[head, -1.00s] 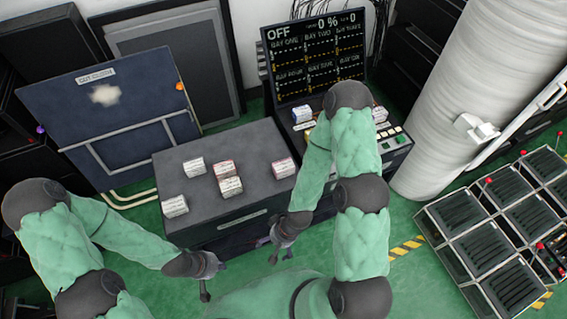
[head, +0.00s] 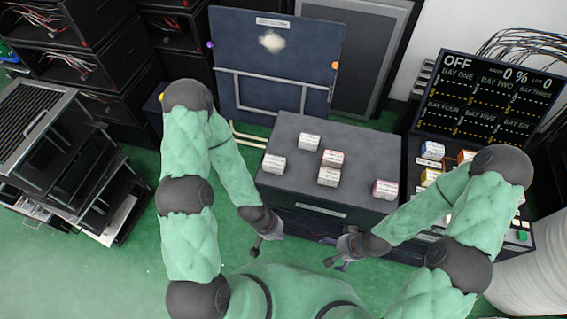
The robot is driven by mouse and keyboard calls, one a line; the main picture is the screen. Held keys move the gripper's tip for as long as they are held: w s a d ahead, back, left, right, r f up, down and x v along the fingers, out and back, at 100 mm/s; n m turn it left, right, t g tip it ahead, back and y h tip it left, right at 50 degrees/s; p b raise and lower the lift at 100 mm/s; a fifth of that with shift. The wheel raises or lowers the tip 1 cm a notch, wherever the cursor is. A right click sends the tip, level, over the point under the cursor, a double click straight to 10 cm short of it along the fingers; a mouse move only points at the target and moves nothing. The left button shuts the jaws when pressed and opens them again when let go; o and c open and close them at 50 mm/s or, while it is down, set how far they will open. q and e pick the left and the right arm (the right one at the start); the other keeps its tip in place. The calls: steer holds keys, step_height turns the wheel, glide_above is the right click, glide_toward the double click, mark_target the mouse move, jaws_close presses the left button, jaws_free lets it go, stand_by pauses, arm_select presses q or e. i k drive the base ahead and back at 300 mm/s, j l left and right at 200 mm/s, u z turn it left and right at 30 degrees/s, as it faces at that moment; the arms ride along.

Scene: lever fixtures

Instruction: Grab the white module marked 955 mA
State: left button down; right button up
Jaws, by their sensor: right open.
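Several small white block modules stand on the dark grey cabinet top (head: 300,195): one at the back (head: 309,141), one at the left (head: 274,164), one with a reddish edge in the middle (head: 332,158), one just in front of it (head: 328,177), and a pinkish one at the right (head: 384,189). Their print is too small to read, so I cannot tell which is marked 955 mA. My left gripper (head: 267,243) is open and empty in front of the cabinet. My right gripper (head: 336,264) is open and empty, also in front of it, to the right.
A console at the right has a black screen (head: 487,98) reading OFF and bay labels, with coloured modules (head: 432,150) below. A dark blue board (head: 275,65) leans behind the cabinet. Racks (head: 50,150) stand at the left. Green floor (head: 120,255) is clear at front left.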

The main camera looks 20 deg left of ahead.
mark_target(275, 164)
steer(key=i+j+u, duration=0.1)
steer(key=j, duration=0.35)
steer(key=i+j+u, duration=0.15)
steer(key=j, duration=0.25)
steer(key=i+j+u, duration=0.1)
steer(key=j, duration=0.3)
steer(key=i+j+u, duration=0.1)
steer(key=i+j, duration=0.15)
steer(key=j, duration=0.15)
